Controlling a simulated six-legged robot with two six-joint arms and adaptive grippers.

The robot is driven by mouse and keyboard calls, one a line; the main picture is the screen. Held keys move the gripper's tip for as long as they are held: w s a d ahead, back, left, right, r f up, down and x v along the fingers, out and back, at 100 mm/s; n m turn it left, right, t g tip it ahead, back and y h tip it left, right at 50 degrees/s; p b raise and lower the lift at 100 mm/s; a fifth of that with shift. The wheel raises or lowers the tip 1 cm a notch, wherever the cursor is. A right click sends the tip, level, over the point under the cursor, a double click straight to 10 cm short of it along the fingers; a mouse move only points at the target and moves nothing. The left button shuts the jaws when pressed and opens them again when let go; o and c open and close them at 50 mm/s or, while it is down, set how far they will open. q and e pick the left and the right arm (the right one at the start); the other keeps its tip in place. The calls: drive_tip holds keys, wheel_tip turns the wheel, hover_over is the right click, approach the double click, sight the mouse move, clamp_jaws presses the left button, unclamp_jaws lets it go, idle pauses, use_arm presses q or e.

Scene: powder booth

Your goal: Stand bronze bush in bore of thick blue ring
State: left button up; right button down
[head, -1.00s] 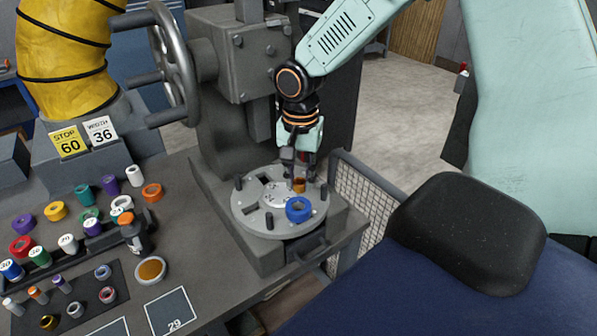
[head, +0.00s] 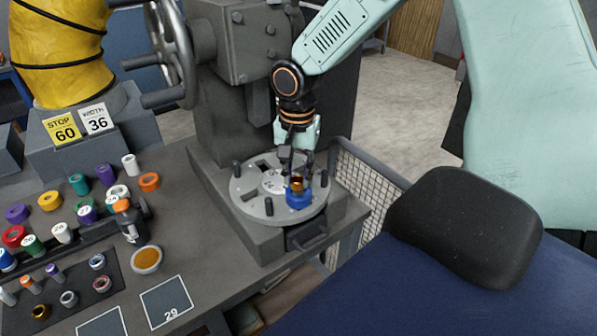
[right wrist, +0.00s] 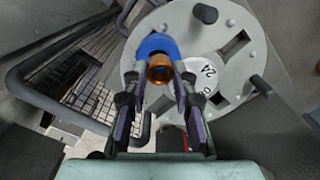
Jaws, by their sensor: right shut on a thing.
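The thick blue ring (head: 299,201) lies flat on the round grey turntable plate (head: 246,205), near its front right edge. My right gripper (head: 297,178) points down over the ring and is shut on the bronze bush (head: 297,185). The bush is upright and overlaps the ring's far side in the head view; I cannot tell whether its lower end is in the bore or just above it. In the right wrist view, the bush (right wrist: 159,70) sits between the fingertips, with the blue ring (right wrist: 157,43) behind it. The ring's bore is mostly hidden. My left gripper is not in view.
Dark upright pins (head: 325,178) stand around the plate, one close to the ring's right. A white disc marked 24 (right wrist: 201,71) lies at the plate's middle. Several coloured rings and bushes crowd the bench at left. A mesh guard (head: 362,190) stands right of the plate.

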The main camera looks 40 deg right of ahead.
drive_tip(key=shift+a, duration=0.1)
drive_tip(key=shift+d, duration=0.25)
drive_tip(key=shift+a+f, duration=0.15)
drive_tip(key=shift+a, duration=0.05)
drive_tip(key=shift+d+f, duration=0.1)
drive_tip(key=shift+f, duration=0.1)
drive_tip(key=shift+d+f, duration=0.1)
drive_tip(key=shift+f, duration=0.05)
drive_tip(key=shift+a+f, duration=0.2)
drive_tip(key=shift+f, duration=0.05)
